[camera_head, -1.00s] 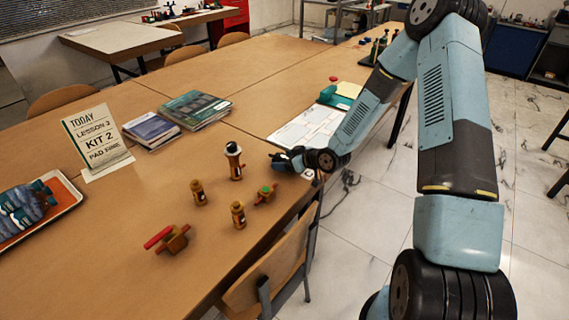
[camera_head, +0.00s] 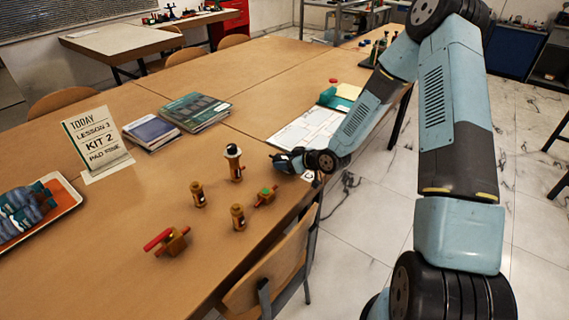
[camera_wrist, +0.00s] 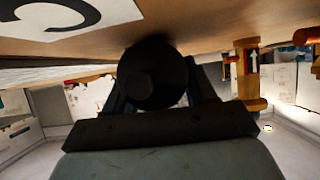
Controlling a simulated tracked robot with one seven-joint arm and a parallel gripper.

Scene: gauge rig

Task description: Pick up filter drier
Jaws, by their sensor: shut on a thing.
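My gripper (camera_head: 284,163) is low over the table's right edge, beside the printed sheet. In the wrist view my gripper (camera_wrist: 155,92) is shut on a dark round piece (camera_wrist: 152,74), seen nearly end-on between the fingers. I take it for the filter drier, but its full shape is hidden. In the head view the gripper hides most of it. I cannot tell whether it touches the table. Several brass fittings stand left of the gripper, among them a tall one with a black cap and white band (camera_head: 234,163).
The wrist view shows a brass fitting with a white arrow (camera_wrist: 248,75) at right.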

